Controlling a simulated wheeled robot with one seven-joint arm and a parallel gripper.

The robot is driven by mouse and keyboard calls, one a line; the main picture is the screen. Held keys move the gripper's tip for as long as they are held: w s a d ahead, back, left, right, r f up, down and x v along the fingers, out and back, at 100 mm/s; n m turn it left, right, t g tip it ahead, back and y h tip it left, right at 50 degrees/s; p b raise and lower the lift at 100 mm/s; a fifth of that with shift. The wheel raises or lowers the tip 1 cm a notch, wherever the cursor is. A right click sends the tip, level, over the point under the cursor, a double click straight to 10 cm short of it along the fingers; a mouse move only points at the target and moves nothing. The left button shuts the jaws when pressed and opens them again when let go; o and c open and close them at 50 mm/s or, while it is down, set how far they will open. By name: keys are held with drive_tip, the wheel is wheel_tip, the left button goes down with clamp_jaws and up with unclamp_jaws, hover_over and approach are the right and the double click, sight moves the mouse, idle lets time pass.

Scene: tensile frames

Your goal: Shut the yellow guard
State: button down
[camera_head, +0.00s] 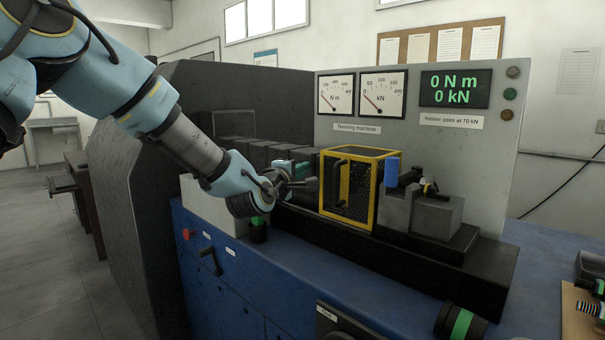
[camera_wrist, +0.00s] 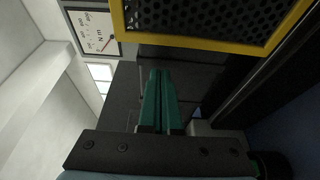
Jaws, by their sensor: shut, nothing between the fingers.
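The yellow guard (camera_head: 348,188) is a box-like yellow frame with black perforated panels, standing on the dark bed of the twisting machine. A blue piece (camera_head: 391,171) shows at its right edge. Its yellow edge and mesh also fill the top right of the wrist view (camera_wrist: 188,44). My gripper (camera_head: 305,168) is just left of the guard in the head view, its green fingers pointing toward it. In the wrist view the fingers (camera_wrist: 158,74) are together and empty, apart from the guard in the picture. What is inside the guard is mostly hidden by the mesh.
A grey block (camera_head: 435,214) with a dark clamp stands right of the guard. Dark blocks (camera_head: 257,156) line the bed behind my gripper. A backboard (camera_head: 335,130) carries gauges and a display. A green-banded black cylinder (camera_head: 459,320) lies on the blue top at the front.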

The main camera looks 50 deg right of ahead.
drive_tip(key=b+v, duration=0.2)
drive_tip(key=v, duration=0.7)
drive_tip(key=shift+a, duration=0.5)
drive_tip(key=shift+w, duration=0.15)
drive_tip(key=w+a+f+m+t+y+p, duration=0.15)
drive_tip(key=w+a+f+y, duration=0.35)
drive_tip(key=w+a, duration=0.5)
drive_tip(key=w+a+f+m+t+y+p, duration=0.15)
drive_tip(key=w+a+f+y, duration=0.35)
drive_tip(key=a, duration=0.9)
drive_tip(key=s+a+g+y+p, duration=0.2)
drive_tip(key=s+a+g+y, duration=0.1)
drive_tip(key=a, duration=1.2)
drive_tip(key=s+a+f+m+g+y+p, duration=0.1)
drive_tip(key=s+a+g+y+p, duration=0.1)
drive_tip(key=a, duration=1.4)
drive_tip(key=shift+s+f+g+y+p, duration=0.2)
drive_tip(key=shift+s+g+y+p, duration=0.15)
drive_tip(key=shift+s+g+y, duration=0.55)
drive_tip(key=shift+s+a, duration=0.1)
drive_tip(key=shift+s, duration=0.05)
